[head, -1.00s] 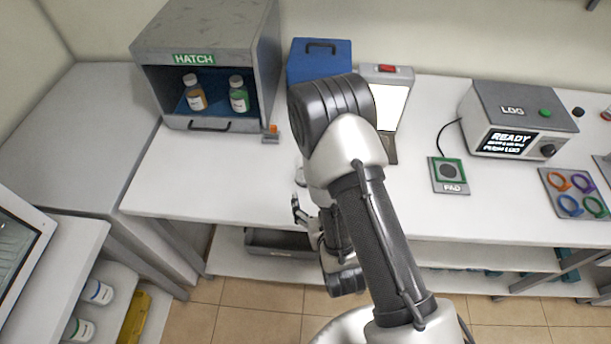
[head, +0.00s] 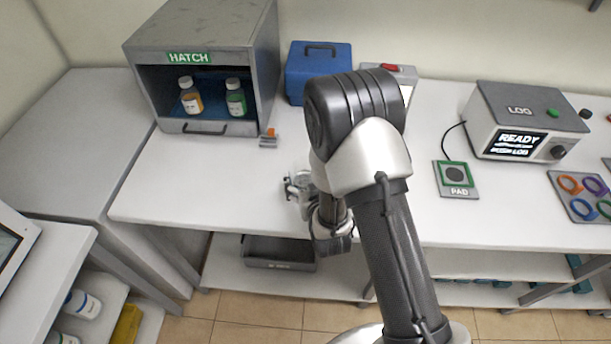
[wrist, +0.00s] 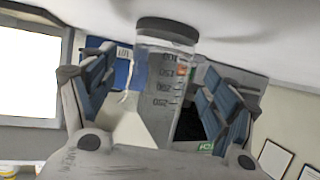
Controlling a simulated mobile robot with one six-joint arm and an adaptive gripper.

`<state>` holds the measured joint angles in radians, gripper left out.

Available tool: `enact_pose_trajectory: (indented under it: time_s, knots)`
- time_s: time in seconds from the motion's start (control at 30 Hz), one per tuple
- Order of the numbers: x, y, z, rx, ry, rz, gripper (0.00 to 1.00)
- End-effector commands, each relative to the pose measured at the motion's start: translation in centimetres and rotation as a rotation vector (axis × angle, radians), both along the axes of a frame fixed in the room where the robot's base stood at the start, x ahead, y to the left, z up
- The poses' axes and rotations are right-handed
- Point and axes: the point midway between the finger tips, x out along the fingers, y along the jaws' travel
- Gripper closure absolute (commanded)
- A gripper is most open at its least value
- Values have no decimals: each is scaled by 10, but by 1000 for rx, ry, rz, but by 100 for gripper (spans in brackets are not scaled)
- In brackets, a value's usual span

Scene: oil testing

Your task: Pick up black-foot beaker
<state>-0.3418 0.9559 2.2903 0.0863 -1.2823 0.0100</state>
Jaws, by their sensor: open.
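The black-foot beaker (wrist: 160,85) is clear, with printed graduation marks and a dark base. In the wrist view, which appears upside down, it stands between my gripper's two fingers with its black foot at the top. My gripper (wrist: 155,98) is open, with a blue-padded finger on either side of the beaker and a visible gap on the right. In the head view, my gripper (head: 296,187) is low over the white bench near its front edge. There the beaker (head: 304,179) is mostly hidden by my gripper and arm.
The grey hatch (head: 190,58) holds two bottles at the back left. A blue case (head: 318,62) stands behind my arm. The pad (head: 457,178), the log device (head: 520,125) and a tray of coloured rings (head: 580,212) are right. The bench left of my gripper is clear.

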Motion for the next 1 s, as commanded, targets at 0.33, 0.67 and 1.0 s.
enact_pose_trajectory:
  time_s: [0.33,0.67,1.0]
  knots:
    - [35,9,-12,0,0,0,21]
    - [35,9,-12,0,0,0,31]
    - [35,9,-12,0,0,0,53]
